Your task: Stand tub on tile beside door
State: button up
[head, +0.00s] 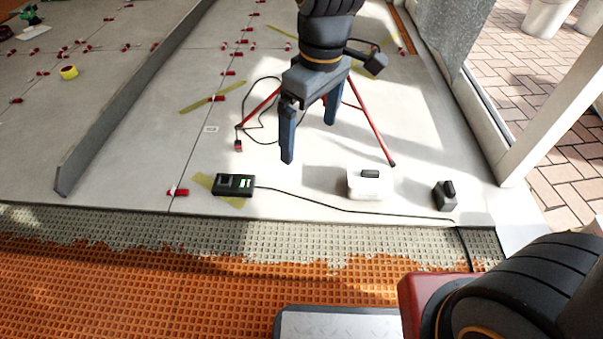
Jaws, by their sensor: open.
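A white tub (368,185) with a dark piece on top stands upright on the pale tile floor (300,184) near its front edge. My gripper (308,141) is open and empty above the tile, up and to the left of the tub and apart from it. The door opening, with its pale frame (545,125), is at the right. Bare tile lies between the tub and the frame, apart from a small black block (445,195). Nothing hides the tub.
Red tripod legs (372,130) stand behind. Red clips (178,192) mark the joints. Orange matting (200,285) lies in front.

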jog(key=s+r+m, duration=0.1)
jog(key=s+r, duration=0.2)
jog(key=s, duration=0.5)
jog(key=s+r+m, duration=0.2)
jog(key=s+r, duration=0.1)
jog(key=s, duration=0.5)
jog(key=shift+s+a+m+y, duration=0.25)
jog(key=shift+a+m+y, duration=0.05)
jog(key=shift+a+y, duration=0.1)
jog(key=shift+r, duration=0.1)
jog(key=shift+d+r+p, duration=0.1)
jog(key=shift+r+p, duration=0.85)
jog(key=shift+p, duration=0.05)
jog(key=shift+r+m+p, duration=0.35)
jog(key=shift+m, duration=0.05)
jog(key=d+r+m+p, duration=0.2)
jog(key=d+r+p, duration=0.5)
jog(key=p, duration=0.5)
jog(key=d+r+m+h+p, duration=0.1)
jog(key=d+r+m+p, duration=0.1)
jog(key=d+r+p, duration=0.5)
jog(key=d+r+m+p, duration=0.2)
jog(key=d+r+p, duration=0.4)
jog(key=r+p, duration=0.9)
jog(key=p, duration=0.4)
jog(key=shift+d+m+h, duration=0.3)
jog(key=shift+d, duration=0.1)
